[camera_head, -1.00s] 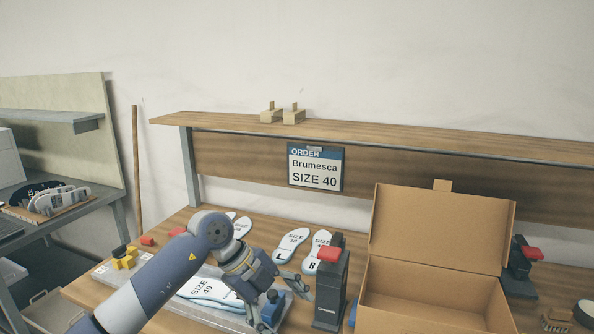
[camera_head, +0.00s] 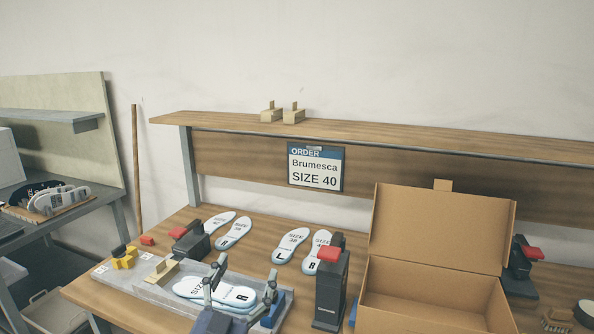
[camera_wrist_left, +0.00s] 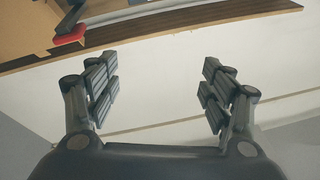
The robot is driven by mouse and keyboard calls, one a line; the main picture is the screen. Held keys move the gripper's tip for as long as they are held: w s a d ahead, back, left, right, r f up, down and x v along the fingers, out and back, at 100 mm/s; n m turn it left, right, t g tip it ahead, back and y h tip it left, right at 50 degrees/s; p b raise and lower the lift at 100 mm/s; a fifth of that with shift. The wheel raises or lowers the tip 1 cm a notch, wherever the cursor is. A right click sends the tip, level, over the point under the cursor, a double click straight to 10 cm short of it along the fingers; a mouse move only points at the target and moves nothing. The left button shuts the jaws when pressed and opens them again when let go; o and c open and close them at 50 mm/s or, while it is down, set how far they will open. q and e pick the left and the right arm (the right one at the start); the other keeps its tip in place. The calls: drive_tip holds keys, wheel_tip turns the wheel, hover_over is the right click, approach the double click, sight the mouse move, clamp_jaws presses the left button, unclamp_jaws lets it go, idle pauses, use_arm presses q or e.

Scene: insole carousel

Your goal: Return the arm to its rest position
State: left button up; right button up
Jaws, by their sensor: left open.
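My left gripper (camera_head: 240,288) is at the bottom of the head view, its fingers spread and empty, in front of the grey tray on the bench. In the left wrist view the same gripper (camera_wrist_left: 160,98) shows two separated fingers with nothing between them. A pair of white-blue insoles (camera_head: 216,292) lies in the tray behind the fingers, partly hidden by them. My right gripper is not in view.
An open cardboard box (camera_head: 437,238) stands on the right of the bench. A black stand with a red top (camera_head: 331,285) is left of it. More insoles (camera_head: 291,246) lie behind. An order sign (camera_head: 315,167) reads Brumesca, size 40. The bench edge (camera_wrist_left: 150,36) shows in the wrist view.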

use_arm(q)
drive_tip(key=s+a+f+n+g+y, duration=0.3)
drive_tip(key=s+a+f+g, duration=0.15)
drive_tip(key=f, duration=0.45)
drive_tip(key=s+a+f+n+g+y, duration=0.2)
drive_tip(key=s+a+f+g+y, duration=0.3)
drive_tip(key=f, duration=0.5)
drive_tip(key=s+f+g+h, duration=0.1)
drive_tip(key=s+f+g, duration=0.25)
drive_tip(key=s, duration=0.35)
drive_tip(key=s+a+f+m+g+h, duration=0.1)
drive_tip(key=s+f+g, duration=0.1)
drive_tip(key=s+f, duration=0.35)
drive_tip(key=s+f+g+h, duration=0.1)
drive_tip(key=s+f+g, duration=0.1)
drive_tip(key=s, duration=0.7)
wheel_tip(320, 180, down, 27)
drive_tip(key=s+g, duration=0.1)
drive_tip(key=s, duration=0.1)
drive_tip(key=s+a+f+g, duration=0.1)
drive_tip(key=s+a+f, duration=0.2)
drive_tip(key=s+f, duration=1.2)
drive_tip(key=shift+s+m+g+y, duration=0.3)
drive_tip(key=shift+s+m, duration=0.1)
drive_tip(key=shift+s, duration=0.5)
